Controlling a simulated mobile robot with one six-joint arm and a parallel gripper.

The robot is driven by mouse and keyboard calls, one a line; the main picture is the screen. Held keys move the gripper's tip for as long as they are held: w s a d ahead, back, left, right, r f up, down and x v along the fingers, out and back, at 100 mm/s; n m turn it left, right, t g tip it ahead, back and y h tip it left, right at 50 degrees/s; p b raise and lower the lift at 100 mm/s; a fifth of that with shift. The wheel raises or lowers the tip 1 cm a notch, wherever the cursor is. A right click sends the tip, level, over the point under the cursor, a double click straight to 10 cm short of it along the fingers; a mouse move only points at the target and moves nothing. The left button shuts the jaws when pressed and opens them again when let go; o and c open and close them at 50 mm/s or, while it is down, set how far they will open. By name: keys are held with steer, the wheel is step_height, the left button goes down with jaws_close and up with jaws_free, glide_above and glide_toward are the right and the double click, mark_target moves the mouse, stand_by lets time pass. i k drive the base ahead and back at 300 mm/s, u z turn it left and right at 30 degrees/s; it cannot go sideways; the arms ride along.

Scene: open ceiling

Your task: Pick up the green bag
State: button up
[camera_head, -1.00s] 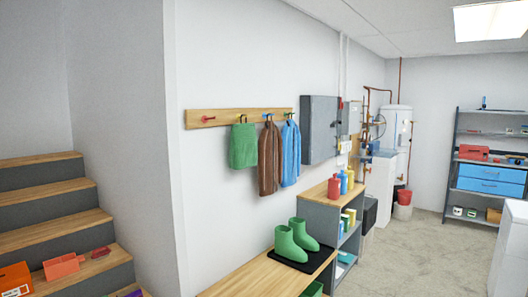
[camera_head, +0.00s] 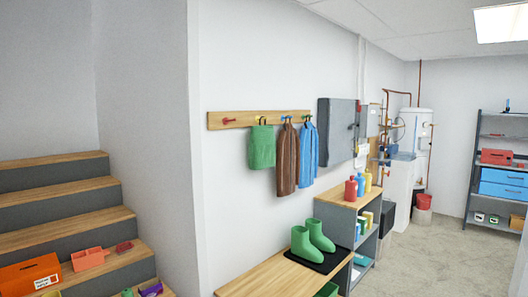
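The green bag (camera_head: 262,147) hangs from a peg on the wooden wall rack (camera_head: 230,120), at the left of a brown coat (camera_head: 287,160) and a blue coat (camera_head: 308,155). The bag hangs flat against the white wall above the bench. A dark hook shows at its top. My gripper is not in view.
A wooden bench (camera_head: 262,283) stands below the rack, with green boots (camera_head: 303,243) on a black mat. A grey shelf unit (camera_head: 340,207) with bottles adjoins it. Stairs (camera_head: 65,213) holding boxes are at the left. Open floor (camera_head: 435,262) lies at the right.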

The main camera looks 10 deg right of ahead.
mark_target(262, 145)
steer(key=i, duration=0.9)
steer(key=z, duration=0.6)
steer(key=k, duration=0.15)
steer(key=u, duration=3.2)
